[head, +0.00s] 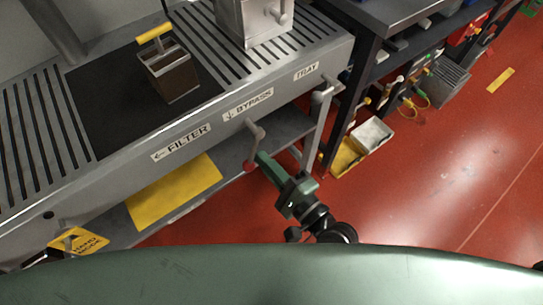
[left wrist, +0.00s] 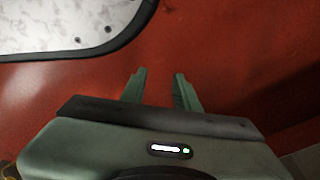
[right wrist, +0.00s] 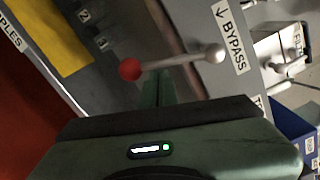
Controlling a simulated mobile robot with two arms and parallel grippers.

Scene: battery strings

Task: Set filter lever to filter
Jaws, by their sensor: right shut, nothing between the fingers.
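The filter lever (head: 258,132) is a grey bar with a red knob, on the front of the grey bench. It hangs downward under the BYPASS label (head: 248,103), which bears a down arrow. The FILTER label (head: 181,141), with a left arrow, is to its left. In the right wrist view the lever (right wrist: 172,62) crosses just beyond my fingertips. My right gripper (head: 262,158) is shut and empty, close beside the lever near the red knob; I cannot tell if it touches. My left gripper (left wrist: 160,78) is open and empty over red floor, outside the head view.
A brown box with a yellow handle (head: 170,76) stands on a dark mat on the slotted bench top. A shelf with a yellow sheet (head: 174,191) lies under the bench front.

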